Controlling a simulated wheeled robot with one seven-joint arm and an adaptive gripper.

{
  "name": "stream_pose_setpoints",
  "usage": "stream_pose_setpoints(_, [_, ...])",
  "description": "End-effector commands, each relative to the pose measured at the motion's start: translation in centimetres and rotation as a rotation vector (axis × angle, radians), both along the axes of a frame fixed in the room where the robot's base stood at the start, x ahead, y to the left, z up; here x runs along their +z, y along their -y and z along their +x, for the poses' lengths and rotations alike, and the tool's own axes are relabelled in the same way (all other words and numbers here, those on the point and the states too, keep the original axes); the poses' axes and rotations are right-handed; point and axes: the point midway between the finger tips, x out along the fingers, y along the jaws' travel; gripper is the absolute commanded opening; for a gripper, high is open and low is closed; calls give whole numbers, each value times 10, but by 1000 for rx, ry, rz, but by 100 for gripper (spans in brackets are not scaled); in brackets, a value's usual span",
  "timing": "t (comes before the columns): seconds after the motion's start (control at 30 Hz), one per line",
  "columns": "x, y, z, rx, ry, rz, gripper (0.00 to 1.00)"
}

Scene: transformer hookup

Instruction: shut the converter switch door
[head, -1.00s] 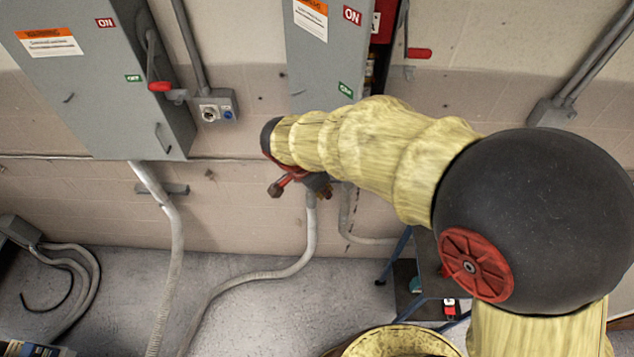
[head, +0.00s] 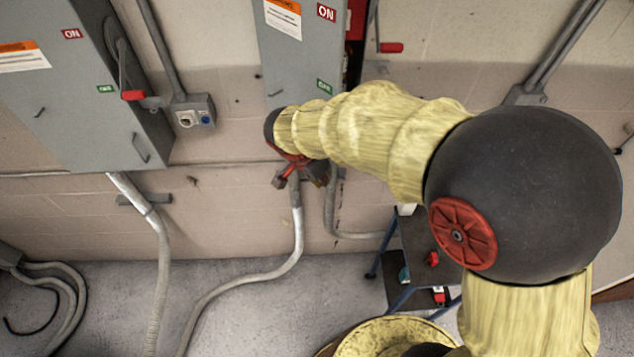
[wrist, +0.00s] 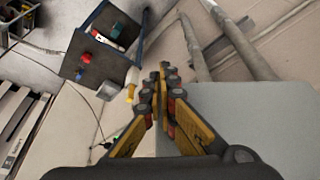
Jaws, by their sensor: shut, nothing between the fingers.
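The grey switch door (head: 305,60) hangs on the wall at top centre in the head view, with ON and OFF labels. It appears to stand ajar, with red interior (head: 355,30) showing along its right side. My arm covers its lower part. My gripper (head: 290,180) is below the door, partly hidden behind my arm. In the wrist view my gripper (wrist: 162,75) is shut and empty. A flat grey panel (wrist: 250,110), likely the door, lies right beside the fingers; I cannot tell whether they touch it.
Another grey switch box (head: 75,110) with a red-tipped lever is at left, beside a small outlet box (head: 193,112). A dark stand (head: 420,250) with small items is below my arm. Conduits (head: 250,275) run down to the floor. A red-handled lever (head: 388,47) sticks out right of the door.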

Motion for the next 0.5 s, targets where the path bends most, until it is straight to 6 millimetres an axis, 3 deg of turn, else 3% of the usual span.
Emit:
stream_pose_setpoints(0.27, [-2,44,31,187,3,0,0])
stream_pose_setpoints(0.5, [0,80,69,392,1,1,0])
